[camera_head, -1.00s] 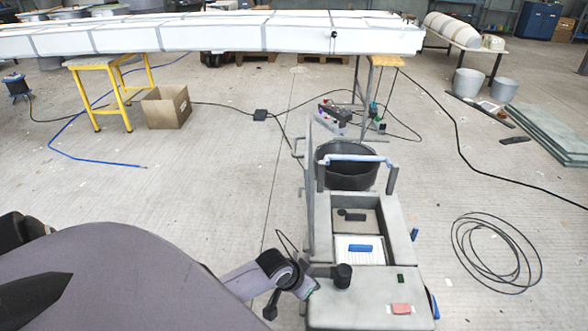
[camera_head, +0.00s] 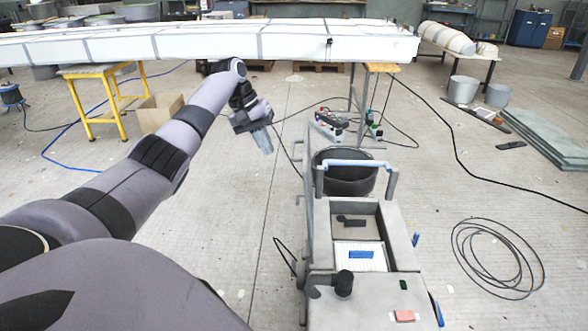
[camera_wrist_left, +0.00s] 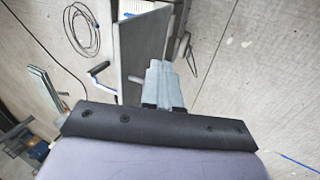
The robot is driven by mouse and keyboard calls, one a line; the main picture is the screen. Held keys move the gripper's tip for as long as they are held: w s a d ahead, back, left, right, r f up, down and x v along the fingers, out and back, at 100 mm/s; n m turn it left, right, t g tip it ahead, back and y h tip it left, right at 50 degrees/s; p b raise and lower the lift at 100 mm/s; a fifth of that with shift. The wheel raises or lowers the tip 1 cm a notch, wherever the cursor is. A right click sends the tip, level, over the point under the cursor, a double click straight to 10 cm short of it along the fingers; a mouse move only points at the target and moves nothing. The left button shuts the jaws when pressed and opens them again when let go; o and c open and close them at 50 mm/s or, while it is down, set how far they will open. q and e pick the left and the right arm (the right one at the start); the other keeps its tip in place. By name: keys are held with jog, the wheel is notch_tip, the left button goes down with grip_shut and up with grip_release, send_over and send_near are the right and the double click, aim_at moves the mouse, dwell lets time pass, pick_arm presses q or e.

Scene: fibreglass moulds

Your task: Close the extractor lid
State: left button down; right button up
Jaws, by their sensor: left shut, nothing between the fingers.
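The extractor (camera_head: 355,305) is a grey box on the floor right of centre in the head view. Its top compartment is open and shows a white pleated filter (camera_head: 372,264) with a blue piece on it. The lid (camera_head: 309,190) stands upright along the extractor's left side, seen nearly edge-on. In the left wrist view the lid (camera_wrist_left: 143,52) is a broad grey panel beyond the fingers. My left gripper (camera_head: 265,143) is shut and empty, left of the lid and apart from it in the head view. It also shows in the left wrist view (camera_wrist_left: 163,82). My right gripper is out of view.
A blue-wrapped handle (camera_head: 358,163) and a black bucket (camera_head: 345,180) are at the extractor's far end. A coiled cable (camera_head: 497,257) lies to its right. A long white mould (camera_head: 200,42) spans the back. Floor left of the lid is mostly clear.

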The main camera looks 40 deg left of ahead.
pick_arm(q)
jog(key=w+d+f, duration=0.5)
jog(key=f, duration=0.2)
jog(key=shift+d, duration=0.15)
dwell(0.4)
